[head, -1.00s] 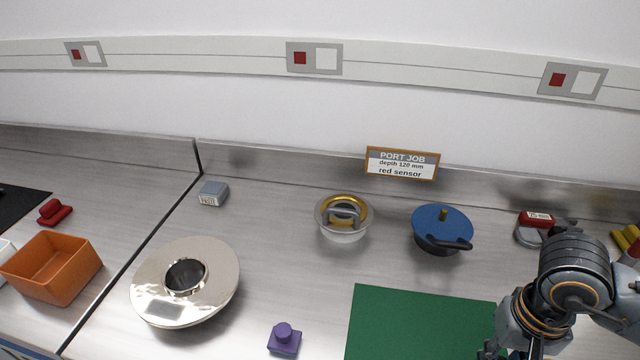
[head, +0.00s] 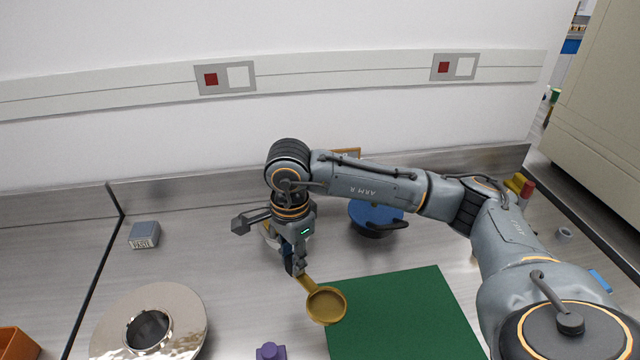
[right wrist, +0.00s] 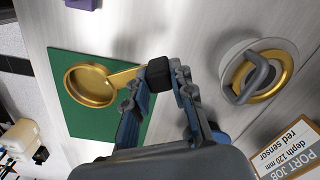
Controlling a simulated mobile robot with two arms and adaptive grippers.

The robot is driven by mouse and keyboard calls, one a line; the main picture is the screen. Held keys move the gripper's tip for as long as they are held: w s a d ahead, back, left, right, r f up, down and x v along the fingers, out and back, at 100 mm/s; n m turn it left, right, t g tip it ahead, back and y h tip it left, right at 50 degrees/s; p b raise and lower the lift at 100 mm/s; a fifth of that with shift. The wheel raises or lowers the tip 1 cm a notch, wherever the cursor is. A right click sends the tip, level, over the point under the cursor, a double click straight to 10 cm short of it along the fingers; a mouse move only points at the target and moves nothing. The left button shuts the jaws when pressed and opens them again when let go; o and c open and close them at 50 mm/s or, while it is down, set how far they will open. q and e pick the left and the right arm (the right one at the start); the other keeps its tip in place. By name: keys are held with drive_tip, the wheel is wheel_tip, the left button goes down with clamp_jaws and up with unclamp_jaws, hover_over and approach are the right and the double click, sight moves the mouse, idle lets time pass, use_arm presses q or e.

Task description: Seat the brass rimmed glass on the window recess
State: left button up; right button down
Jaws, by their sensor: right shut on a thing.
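The brass rimmed glass (head: 326,305) is a round brass ring with a brownish middle and a flat brass arm. It also shows in the right wrist view (right wrist: 92,84), with a black block at the arm's end. My right gripper (head: 293,268) is shut on that end and holds the glass out over the green mat's left edge, apparently above the bench. In the right wrist view the gripper's fingers (right wrist: 166,76) close on the black block. A polished metal disc (head: 185,312) with a dark round opening lies at lower left. I cannot tell where the window recess is. My left gripper is out of view.
A brass ringed fitting with a grey handle (right wrist: 238,75) stands behind my gripper. A purple knob block (head: 270,352) sits at the front, a grey box (head: 144,235) at left. The green mat (head: 405,310) is bare.

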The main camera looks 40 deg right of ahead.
drive_tip(key=w+d+r+m+p, duration=0.2)
drive_tip(key=d+m, duration=0.5)
drive_tip(key=m, duration=0.8)
drive_tip(key=w+d+r+m+p, duration=0.1)
drive_tip(key=w+d+m+p, duration=0.3)
drive_tip(key=m, duration=1.1)
drive_tip(key=shift+w+d+r+p, duration=0.35)
drive_tip(key=shift+w+d, duration=1.25)
drive_tip(key=shift+f+b, duration=1.85)
drive_tip(key=shift+f, duration=1.05)
drive_tip(key=shift+f, duration=0.15)
